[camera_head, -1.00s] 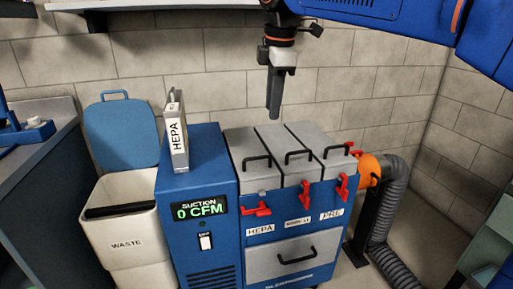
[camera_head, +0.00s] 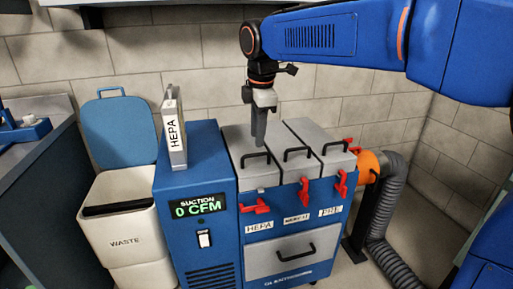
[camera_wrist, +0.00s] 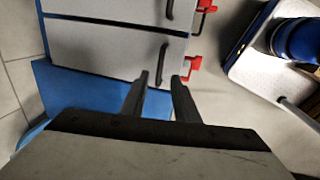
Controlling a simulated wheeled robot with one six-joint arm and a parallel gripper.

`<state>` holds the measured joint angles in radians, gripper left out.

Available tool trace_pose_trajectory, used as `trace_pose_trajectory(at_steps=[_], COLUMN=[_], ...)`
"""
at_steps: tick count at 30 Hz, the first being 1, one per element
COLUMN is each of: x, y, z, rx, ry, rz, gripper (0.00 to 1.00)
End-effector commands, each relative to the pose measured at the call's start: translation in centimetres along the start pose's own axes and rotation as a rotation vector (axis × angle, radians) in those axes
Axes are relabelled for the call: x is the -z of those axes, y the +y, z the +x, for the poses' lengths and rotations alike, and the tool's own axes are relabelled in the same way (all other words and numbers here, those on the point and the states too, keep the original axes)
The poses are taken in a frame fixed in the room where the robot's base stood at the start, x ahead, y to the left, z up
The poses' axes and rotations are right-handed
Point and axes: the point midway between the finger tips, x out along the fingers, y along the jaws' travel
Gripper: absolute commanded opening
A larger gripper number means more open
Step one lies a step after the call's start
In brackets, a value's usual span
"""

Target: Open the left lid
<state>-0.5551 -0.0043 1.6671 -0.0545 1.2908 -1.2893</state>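The left lid (camera_head: 238,136) is a grey panel with a black bar handle (camera_head: 255,160), lying closed on the blue unit. Its red latch (camera_head: 262,207) is turned sideways, unlike the two upright latches to its right. My gripper (camera_head: 259,143) points down above the left lid, just behind its handle. In the wrist view, my two fingertips (camera_wrist: 161,80) are spread apart with nothing between them. The left lid (camera_wrist: 100,48) and its handle (camera_wrist: 162,62) show just ahead of them there. The fingertips look close to the handle; contact cannot be told.
The middle lid (camera_head: 281,137) and right lid (camera_head: 318,134) lie closed beside it. A HEPA filter (camera_head: 176,135) stands on the blue suction cabinet (camera_head: 186,180) at left. A waste bin (camera_head: 125,235) is farther left. An orange-ended hose (camera_head: 392,205) is at right.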

Motion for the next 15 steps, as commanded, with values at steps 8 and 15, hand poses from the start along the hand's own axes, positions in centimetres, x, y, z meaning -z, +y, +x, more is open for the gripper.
trace_pose_trajectory(at_steps=[8,15], x=[0.0,0.0], y=[0.0,0.0], z=[4.1,5.6], rx=[0.0,-0.001], ry=[0.0,0.0], rz=[0.0,0.0], gripper=[0.28,0.28])
